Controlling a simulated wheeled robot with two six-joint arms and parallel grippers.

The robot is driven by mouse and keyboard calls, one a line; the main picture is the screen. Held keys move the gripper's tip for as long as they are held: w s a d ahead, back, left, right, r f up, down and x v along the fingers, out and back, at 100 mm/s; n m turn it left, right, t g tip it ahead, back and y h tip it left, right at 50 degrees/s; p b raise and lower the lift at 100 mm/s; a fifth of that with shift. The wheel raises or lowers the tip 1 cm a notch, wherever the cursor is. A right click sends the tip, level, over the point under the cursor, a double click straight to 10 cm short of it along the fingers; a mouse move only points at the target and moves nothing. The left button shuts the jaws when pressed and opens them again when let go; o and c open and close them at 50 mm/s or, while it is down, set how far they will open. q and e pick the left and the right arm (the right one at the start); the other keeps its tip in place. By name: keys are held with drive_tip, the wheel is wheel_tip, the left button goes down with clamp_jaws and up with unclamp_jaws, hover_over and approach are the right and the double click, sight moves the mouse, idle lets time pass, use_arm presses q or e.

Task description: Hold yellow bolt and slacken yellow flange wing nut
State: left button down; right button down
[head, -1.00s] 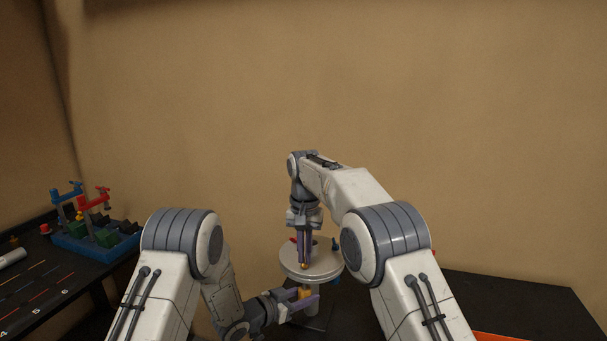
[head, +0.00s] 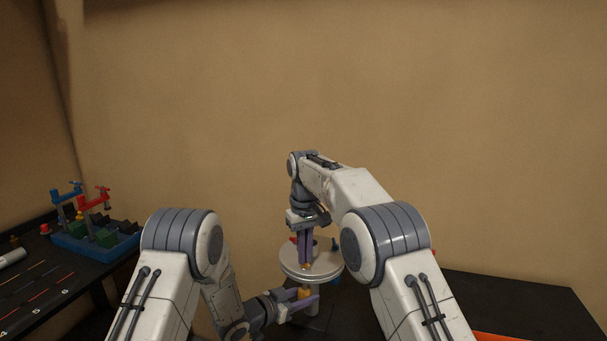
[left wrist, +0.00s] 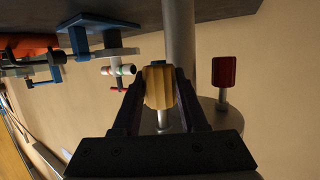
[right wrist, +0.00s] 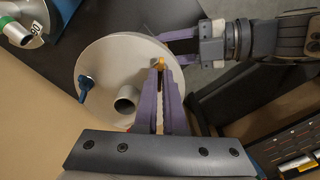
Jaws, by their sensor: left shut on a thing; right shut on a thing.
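The round grey flange (head: 325,270) stands on a post in the head view. My left gripper (head: 308,300) is below it, shut on the ridged yellow bolt head (head: 304,294). The left wrist view shows this yellow head (left wrist: 159,88) between both fingers, with a grey shank beyond it. My right gripper (head: 305,262) points down from above, shut on the small yellow wing nut (head: 306,267) on top near the flange's rim. In the right wrist view the nut (right wrist: 158,63) shows between the purple fingertips, partly hidden by them.
A blue wing nut (right wrist: 86,84) and a short pipe stub (right wrist: 127,98) are on the flange top. A red bolt head (left wrist: 225,80) sits beside the yellow one. A blue tray with red and blue clamps (head: 95,235) is on the left table. An orange edge (head: 500,337) shows at lower right.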

use_arm(q)
drive_tip(key=shift+w+a+r, duration=0.1)
drive_tip(key=shift+w+r, duration=0.05)
use_arm(e)
drive_tip(key=shift+s+f+n, duration=0.1)
drive_tip(key=shift+f+n, duration=0.25)
drive_tip(key=shift+n, duration=0.75)
drive_tip(key=n, duration=0.2)
drive_tip(key=shift+n, duration=1.4)
drive_tip(key=shift+n, duration=0.5)
drive_tip(key=c, duration=1)
unclamp_jaws()
drive_tip(key=shift+c, duration=0.2)
drive_tip(key=shift+r, duration=2.5)
